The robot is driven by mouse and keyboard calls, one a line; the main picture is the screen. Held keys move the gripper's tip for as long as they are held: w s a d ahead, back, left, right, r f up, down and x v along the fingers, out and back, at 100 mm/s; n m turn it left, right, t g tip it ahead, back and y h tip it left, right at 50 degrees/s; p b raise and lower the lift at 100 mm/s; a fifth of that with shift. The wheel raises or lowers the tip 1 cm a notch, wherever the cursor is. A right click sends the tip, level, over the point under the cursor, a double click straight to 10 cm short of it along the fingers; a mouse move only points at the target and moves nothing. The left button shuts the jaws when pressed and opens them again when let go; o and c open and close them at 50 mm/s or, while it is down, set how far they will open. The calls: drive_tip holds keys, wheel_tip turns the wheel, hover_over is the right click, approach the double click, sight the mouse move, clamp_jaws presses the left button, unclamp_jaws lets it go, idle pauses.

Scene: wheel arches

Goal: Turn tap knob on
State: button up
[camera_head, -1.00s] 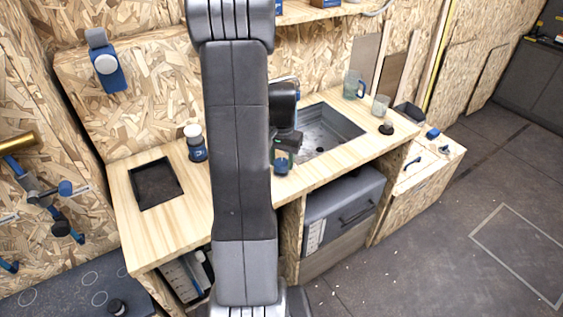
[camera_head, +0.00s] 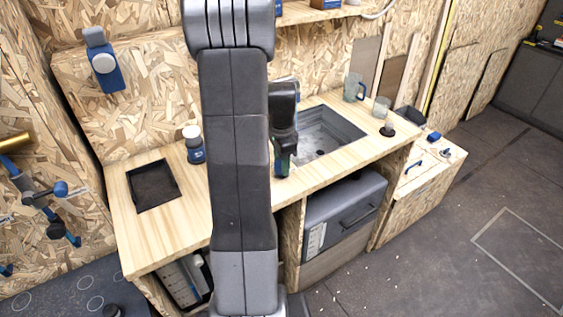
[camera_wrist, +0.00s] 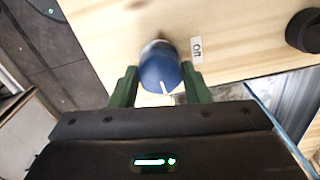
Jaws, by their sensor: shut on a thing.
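The tap knob (camera_wrist: 158,66) is blue with a white pointer line on its face. In the wrist view it sits against the light wooden worktop, between my green fingers. My gripper (camera_wrist: 160,86) is shut on the knob, with one finger on each side. A small white label (camera_wrist: 197,49) with dark lettering is on the wood just right of the knob. In the head view my gripper (camera_head: 282,166) is at the worktop's front edge, left of the sink. The knob cannot be made out there.
The sink (camera_head: 338,130) is set in the wooden worktop (camera_head: 225,220). A dark square recess (camera_head: 153,187) and a blue-and-white jar (camera_head: 194,145) are to the left.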

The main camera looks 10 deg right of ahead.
drive_tip(key=shift+m, duration=0.4)
drive_tip(key=o, duration=1)
drive_tip(key=shift+c, duration=0.2)
wheel_tip(320, 180, up, 14)
drive_tip(key=shift+b, duration=0.35)
drive_tip(key=shift+f, duration=0.2)
wheel_tip(320, 180, down, 14)
drive_tip(key=shift+r+p, duration=0.15)
drive_tip(key=shift+p, duration=0.2)
